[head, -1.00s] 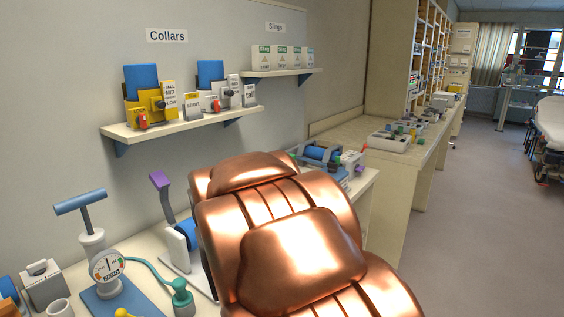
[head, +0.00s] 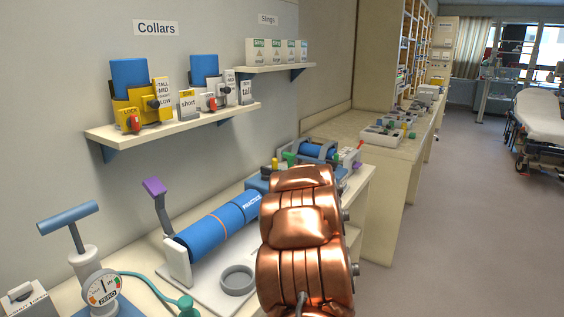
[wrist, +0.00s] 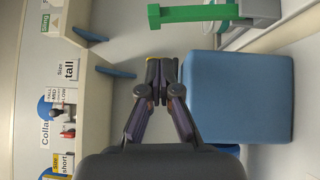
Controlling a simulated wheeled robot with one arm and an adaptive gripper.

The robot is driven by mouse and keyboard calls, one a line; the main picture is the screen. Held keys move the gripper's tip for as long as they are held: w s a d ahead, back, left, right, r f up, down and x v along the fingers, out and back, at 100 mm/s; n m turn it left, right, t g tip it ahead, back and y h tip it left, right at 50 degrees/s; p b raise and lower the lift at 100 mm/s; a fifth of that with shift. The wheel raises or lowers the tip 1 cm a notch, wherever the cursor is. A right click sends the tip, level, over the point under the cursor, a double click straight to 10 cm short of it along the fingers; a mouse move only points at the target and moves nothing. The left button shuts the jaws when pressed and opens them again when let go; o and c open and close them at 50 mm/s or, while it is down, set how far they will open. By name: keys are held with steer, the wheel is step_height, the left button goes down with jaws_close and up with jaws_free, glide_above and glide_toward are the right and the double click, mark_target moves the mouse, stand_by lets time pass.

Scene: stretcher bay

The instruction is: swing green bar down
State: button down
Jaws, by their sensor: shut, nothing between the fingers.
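The green bar (wrist: 200,13) shows at the top of the wrist view, reaching out from a grey bracket (wrist: 258,12); this view is turned sideways, so the bar stands up. In the head view, a small green part (head: 289,158) shows just beyond my copper arm, beside a grey frame with a blue roll; the rest is hidden. My gripper (wrist: 161,77) is shut and empty in the wrist view, apart from the green bar and to the picture's left of a blue block (wrist: 240,97). In the head view my arm hides my gripper.
A blue practice roll (head: 215,228) with a purple-topped lever (head: 154,187) lies on the bench, near a grey ring (head: 237,280). A gauge stand (head: 103,287) is at front left. Collar shelf (head: 180,127) and sling shelf (head: 275,70) jut from the wall above.

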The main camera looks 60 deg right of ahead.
mark_target(285, 157)
steer(key=shift+s+d+r+t, duration=0.1)
steer(key=shift+s+d+t, duration=0.05)
steer(key=shift+d+t, duration=0.2)
steer(key=shift+p+x, duration=1.8)
steer(key=shift+x, duration=3.2)
steer(key=shift+d, duration=0.15)
